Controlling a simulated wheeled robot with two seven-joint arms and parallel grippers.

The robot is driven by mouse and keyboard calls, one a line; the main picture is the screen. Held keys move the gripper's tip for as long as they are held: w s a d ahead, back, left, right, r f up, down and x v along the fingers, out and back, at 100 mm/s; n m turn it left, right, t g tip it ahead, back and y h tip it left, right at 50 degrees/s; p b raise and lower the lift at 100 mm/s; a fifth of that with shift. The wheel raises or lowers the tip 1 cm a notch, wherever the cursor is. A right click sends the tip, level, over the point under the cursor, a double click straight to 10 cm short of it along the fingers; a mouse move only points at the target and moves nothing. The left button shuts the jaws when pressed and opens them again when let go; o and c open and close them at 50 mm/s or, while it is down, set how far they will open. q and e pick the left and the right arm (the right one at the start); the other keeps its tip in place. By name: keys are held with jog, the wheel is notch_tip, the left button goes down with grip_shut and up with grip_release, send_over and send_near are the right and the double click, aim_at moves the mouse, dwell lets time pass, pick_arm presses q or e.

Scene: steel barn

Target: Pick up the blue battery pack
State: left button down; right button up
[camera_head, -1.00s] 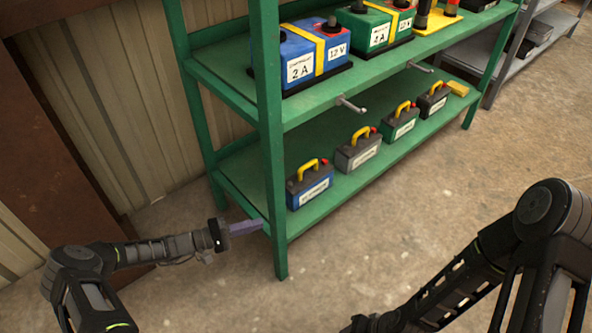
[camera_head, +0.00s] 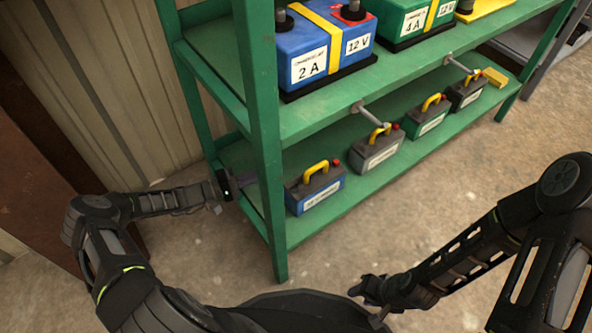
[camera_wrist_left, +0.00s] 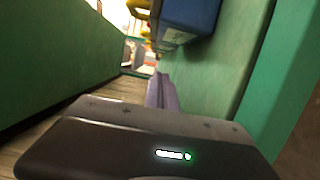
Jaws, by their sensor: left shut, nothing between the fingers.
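The blue battery pack (camera_head: 322,194), with a dark grey top, yellow handle, red knob and white label, stands upright at the left end of the lower green shelf. My left gripper (camera_head: 245,180) is at that shelf's left end, left of the pack and apart from it, partly behind the green front post. In the left wrist view, its fingers (camera_wrist_left: 162,92) are shut and empty. The blue side of the pack (camera_wrist_left: 190,16) is at the top of that view, beyond the fingertips. My right gripper (camera_head: 366,289) is low in front of the shelf; its fingers are too small and dark to judge.
The green front post (camera_head: 262,150) stands between the head camera and my left gripper. A grey pack (camera_head: 376,154), a green pack (camera_head: 426,122) and a black pack (camera_head: 466,93) share the lower shelf. Metal pegs (camera_head: 370,114) stick out from the upper shelf (camera_head: 330,110). The floor in front is clear.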

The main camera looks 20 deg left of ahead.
aim_at(309, 182)
pick_arm(q)
jog(key=b+x, duration=0.2)
jog(key=x, duration=0.7)
jog(key=shift+w+d+f+b, duration=0.15)
jog(key=shift+d+b, duration=0.1)
jog(key=shift+b, duration=0.1)
jog(key=s+d, duration=0.1)
jog(key=d, duration=0.1)
jog(key=shift+s+d, duration=0.3)
jog(key=shift+s, duration=0.1)
jog(key=shift+s+d, duration=0.25)
jog(key=shift+d, duration=0.1)
jog(key=s+d+p, duration=0.2)
jog(key=shift+s+d+r, duration=0.2)
jog(key=shift+d+r, duration=0.15)
jog(key=shift+d, duration=0.05)
jog(key=shift+s+d+f, duration=0.1)
jog(key=shift+d+f, duration=0.05)
jog(key=shift+d, duration=0.05)
jog(key=shift+f, duration=0.1)
